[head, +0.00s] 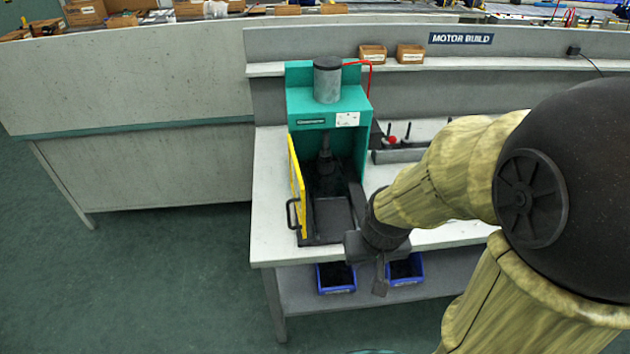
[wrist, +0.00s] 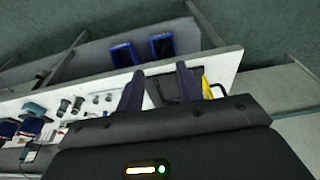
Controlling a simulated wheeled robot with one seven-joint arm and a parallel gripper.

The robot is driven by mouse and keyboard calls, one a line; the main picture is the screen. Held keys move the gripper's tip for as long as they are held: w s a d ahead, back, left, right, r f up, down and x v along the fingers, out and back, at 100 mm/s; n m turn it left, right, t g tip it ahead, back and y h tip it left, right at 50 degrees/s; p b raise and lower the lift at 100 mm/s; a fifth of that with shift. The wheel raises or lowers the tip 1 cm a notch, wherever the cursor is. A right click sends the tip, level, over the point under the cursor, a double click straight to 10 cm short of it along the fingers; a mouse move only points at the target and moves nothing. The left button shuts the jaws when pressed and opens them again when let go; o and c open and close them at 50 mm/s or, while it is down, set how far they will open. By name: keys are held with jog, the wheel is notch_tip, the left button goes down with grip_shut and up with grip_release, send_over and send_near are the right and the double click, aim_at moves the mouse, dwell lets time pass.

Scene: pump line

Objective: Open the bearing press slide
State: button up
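The bearing press (head: 328,105) is a teal frame with a grey cylinder on top, standing on the bench. Its yellow guard (head: 297,185) with a black handle (head: 292,214) is at the left side of the press opening. A dark slide or tray area (head: 332,214) lies at the press base, its front right partly hidden by my gripper. How far the slide is out I cannot tell. My gripper (head: 380,280) hangs at the bench's front edge, right of the press base. In the wrist view my gripper (wrist: 160,82) has its fingers apart with nothing between them; the yellow guard (wrist: 207,88) shows just beyond the right finger.
Two blue bins (head: 336,279) sit on the shelf under the bench (head: 267,230). A dark fixture with a red knob (head: 392,140) stands right of the press. Two cardboard boxes (head: 372,54) sit on the rear ledge. The floor (head: 150,285) at left is clear.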

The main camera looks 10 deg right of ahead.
jog(key=shift+w, duration=0.15)
jog(key=shift+o, duration=1.2)
jog(key=w+f+n+t+y+b, duration=0.1)
jog(key=w+b, duration=0.3)
jog(key=w, duration=3)
jog(key=shift+d+f+n+t, duration=0.3)
jog(key=shift+d+f+n, duration=0.25)
jog(key=shift+n, duration=0.25)
jog(key=shift+a, duration=0.1)
jog(key=shift+f, duration=0.15)
